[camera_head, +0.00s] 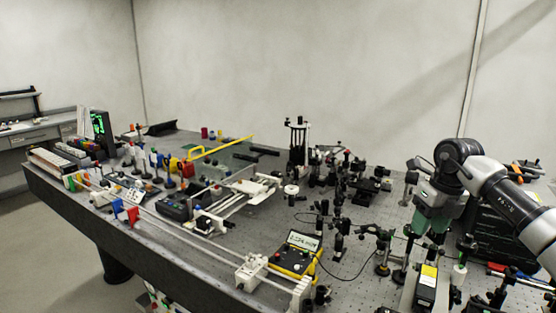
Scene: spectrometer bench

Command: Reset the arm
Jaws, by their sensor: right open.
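My right arm comes in from the right edge. Its gripper (427,234) points down above the right part of the optical bench (215,262). The fingers are apart, and I see nothing held between them. Posts and small mounts stand close around and below the fingertips; I cannot tell whether any of them touch. My left arm and gripper are not in view.
A yellow multimeter (297,256) sits near the bench's front edge, with a black cable running right. White rails (190,235) run along the front left. Optical mounts (365,185) crowd the middle. A black tool chest (497,235) is at right. The air above the left bench is clear.

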